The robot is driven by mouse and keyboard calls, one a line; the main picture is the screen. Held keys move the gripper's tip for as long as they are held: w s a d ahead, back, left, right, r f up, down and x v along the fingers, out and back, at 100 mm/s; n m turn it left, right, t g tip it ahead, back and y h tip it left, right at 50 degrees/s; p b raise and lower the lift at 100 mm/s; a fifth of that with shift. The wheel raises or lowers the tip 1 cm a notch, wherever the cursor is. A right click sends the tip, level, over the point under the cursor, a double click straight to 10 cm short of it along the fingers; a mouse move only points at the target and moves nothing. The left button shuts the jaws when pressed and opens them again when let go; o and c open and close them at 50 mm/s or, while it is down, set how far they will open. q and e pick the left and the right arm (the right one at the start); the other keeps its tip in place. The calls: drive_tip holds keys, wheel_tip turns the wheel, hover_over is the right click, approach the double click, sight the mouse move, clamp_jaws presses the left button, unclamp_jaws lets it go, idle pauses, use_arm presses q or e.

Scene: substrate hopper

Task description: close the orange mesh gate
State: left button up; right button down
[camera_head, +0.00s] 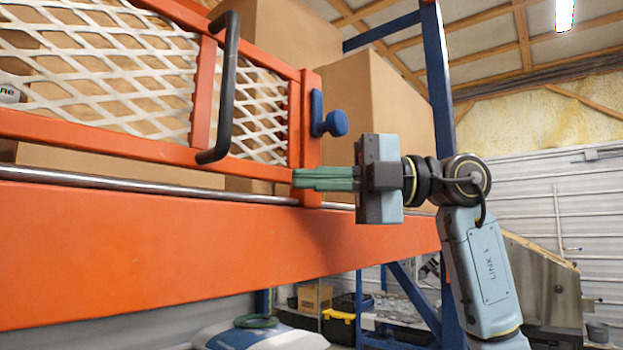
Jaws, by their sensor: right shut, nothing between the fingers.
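The orange mesh gate (205,90) fills the upper left, with an orange frame, pale diamond mesh and a black upright bar handle (227,95). A blue knob latch (333,123) is on its right end post. Below the gate run a metal rail (130,185) and a wide orange beam (200,250). My right gripper (296,178) comes in from the right, with its green fingers shut and empty. Its fingertips are at the lower part of the gate's right end post, below the knob; I cannot tell whether they touch it. My left gripper is not in view.
Cardboard boxes (375,95) stand behind the gate. A blue rack post (437,80) rises behind my right arm. Below the beam are a sack (285,338) and a black bin with yellow trim (338,327). A metal hopper (540,275) stands at right.

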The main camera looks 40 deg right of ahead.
drive_tip(key=s+a+b+v, duration=0.1)
drive_tip(key=s+v, duration=0.1)
drive_tip(key=v, duration=0.9)
drive_tip(key=shift+d+r, duration=0.25)
drive_tip(key=shift+d, duration=0.05)
